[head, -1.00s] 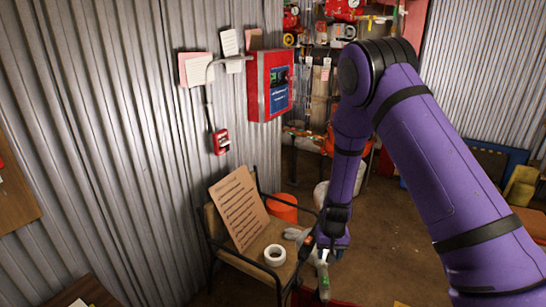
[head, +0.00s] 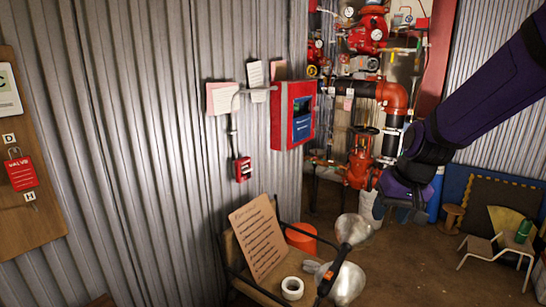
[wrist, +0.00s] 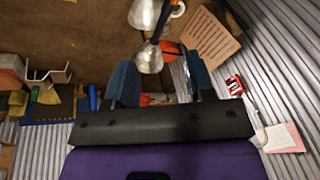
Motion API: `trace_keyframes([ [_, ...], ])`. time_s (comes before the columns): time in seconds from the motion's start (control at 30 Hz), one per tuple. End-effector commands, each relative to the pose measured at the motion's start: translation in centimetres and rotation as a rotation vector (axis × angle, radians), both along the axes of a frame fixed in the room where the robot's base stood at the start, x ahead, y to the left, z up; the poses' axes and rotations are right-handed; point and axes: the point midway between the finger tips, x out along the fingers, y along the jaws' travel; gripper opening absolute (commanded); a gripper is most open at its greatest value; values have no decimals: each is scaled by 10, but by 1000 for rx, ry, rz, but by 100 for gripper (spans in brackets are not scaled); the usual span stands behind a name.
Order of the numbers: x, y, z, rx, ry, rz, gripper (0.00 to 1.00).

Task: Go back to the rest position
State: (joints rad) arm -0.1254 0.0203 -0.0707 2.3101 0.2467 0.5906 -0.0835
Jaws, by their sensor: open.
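My gripper (head: 402,212) hangs at the end of my purple arm at the right of the head view, in front of the red pipework. It is raised above the floor and clear of the chair. In the wrist view its two blue fingers (wrist: 161,78) stand wide apart. I see nothing held between them; a lamp head and floor show beyond. In the head view the fingers are dark and hard to make out.
A chair (head: 232,262) with a printed board (head: 258,238) and white tape roll (head: 292,288) stands by the corrugated wall. A red wall box (head: 293,114) is above. A small stool (head: 487,246) is at right. Floor between is open.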

Motion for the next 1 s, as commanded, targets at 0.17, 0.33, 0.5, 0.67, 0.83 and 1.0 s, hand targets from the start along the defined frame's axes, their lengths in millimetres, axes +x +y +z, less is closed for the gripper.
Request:
trace_keyframes([
  [0.17, -40, -10, 45, -11, -55, 15, 49],
  [0.33, -81, -19, 77, -33, -101, 26, 49],
  [0.5, -124, -28, 101, -64, -146, 28, 49],
  [0.67, -165, -36, 116, -100, -187, 27, 49],
  [0.83, -199, -42, 124, -136, -223, 21, 49],
  [1.0, -216, -45, 126, -156, -237, 14, 49],
])
